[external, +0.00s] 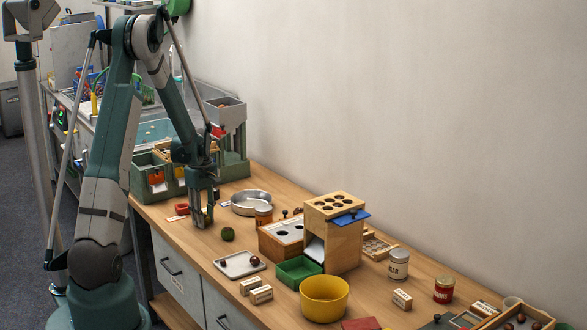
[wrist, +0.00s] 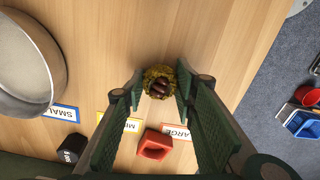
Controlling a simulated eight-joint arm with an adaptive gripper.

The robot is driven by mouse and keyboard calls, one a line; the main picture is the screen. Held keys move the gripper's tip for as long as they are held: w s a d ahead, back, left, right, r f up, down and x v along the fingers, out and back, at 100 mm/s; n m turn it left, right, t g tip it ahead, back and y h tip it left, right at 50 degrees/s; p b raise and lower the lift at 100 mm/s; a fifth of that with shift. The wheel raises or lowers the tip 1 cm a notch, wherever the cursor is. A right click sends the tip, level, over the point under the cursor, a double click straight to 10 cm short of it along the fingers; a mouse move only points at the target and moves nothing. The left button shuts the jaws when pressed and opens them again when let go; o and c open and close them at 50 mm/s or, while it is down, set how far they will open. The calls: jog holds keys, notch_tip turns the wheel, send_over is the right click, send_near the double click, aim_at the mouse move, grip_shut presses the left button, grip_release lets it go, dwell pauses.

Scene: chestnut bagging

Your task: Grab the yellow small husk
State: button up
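A small yellow-olive husk (wrist: 160,78), bristly and split open with brown nuts inside, shows in the wrist view. It lies between the two green fingers of my gripper (wrist: 159,90), with one fingertip at each side. The fingers are apart and do not appear closed on it. In the external view my gripper (external: 203,222) points down, low over the table near its left edge. A round dark green husk (external: 228,234) lies just right of the fingers there. I cannot tell whether it is the same husk.
A metal pan (wrist: 45,58) stands left in the wrist view, near size labels (wrist: 119,122). A red piece (wrist: 154,145) and a black piece (wrist: 72,149) are close by. A white tray (external: 233,272), green bin (external: 292,281) and yellow bowl (external: 324,311) stand farther right.

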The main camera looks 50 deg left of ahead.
aim_at(205, 215)
jog(key=shift+c, duration=0.8)
jog(key=shift+r, duration=0.1)
notch_tip(205, 215, up, 10)
jog(key=shift+f+p, duration=0.1)
jog(key=shift+p, duration=1.05)
jog(key=shift+w, duration=0.15)
